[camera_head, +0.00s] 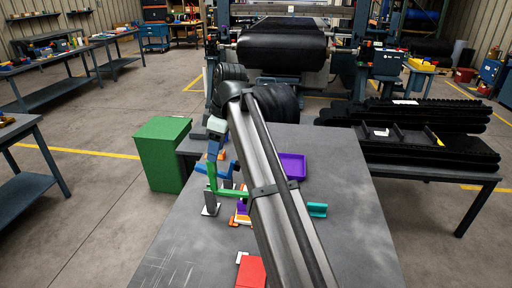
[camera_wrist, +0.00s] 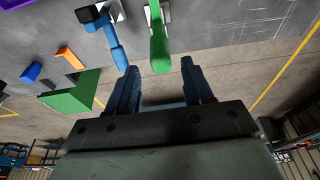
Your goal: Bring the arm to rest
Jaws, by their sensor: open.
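My gripper (camera_head: 214,146) is above the left part of the grey table (camera_head: 345,190), at the end of my folded arm. In the wrist view its two blue-padded fingers (camera_wrist: 160,66) stand apart with nothing between them. A green upright piece (camera_wrist: 159,45) and a blue bent piece (camera_wrist: 107,32) stand just beyond the fingertips there. The head view shows the green piece (camera_head: 222,190) close below my gripper. My arm hides part of the table top. I cannot tell from these frames whether the fingers touch either piece.
A purple tray (camera_head: 292,166), a teal piece (camera_head: 317,210) and a red block (camera_head: 251,272) lie on the table. A green cabinet (camera_head: 163,150) stands left of it. A press with a black roller (camera_head: 282,50) is behind. The table's right front is clear.

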